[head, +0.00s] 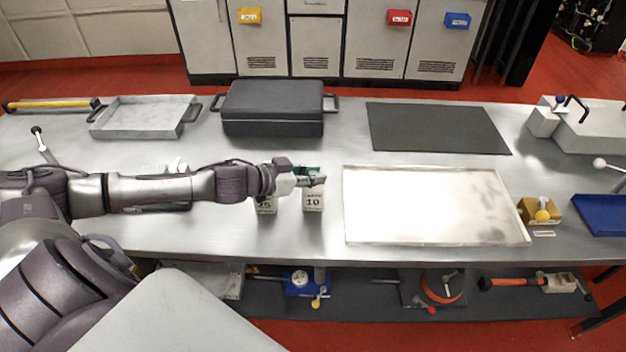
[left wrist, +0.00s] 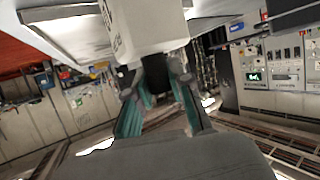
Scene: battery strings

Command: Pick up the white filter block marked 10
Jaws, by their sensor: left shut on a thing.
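The white filter block marked 10 (head: 313,201) is upright over the front middle of the bench, left of the pale tray. My left gripper (head: 312,179) reaches in from the left and is shut on its upper part. In the left wrist view the white block (left wrist: 147,32) is held between the teal-padded fingers (left wrist: 158,82). I cannot tell whether its base touches the bench. A second white block (head: 266,206), with a number like 25, stands just left of it, partly hidden by my gripper. My right gripper is not in view.
A pale flat tray (head: 430,238) lies to the right. A dark lidded case (head: 272,105) and a grey tray (head: 140,118) stand behind my arm. A dark mat (head: 438,128) lies at the back right. A yellow clamp-like fixture (head: 541,210) is beyond the pale tray.

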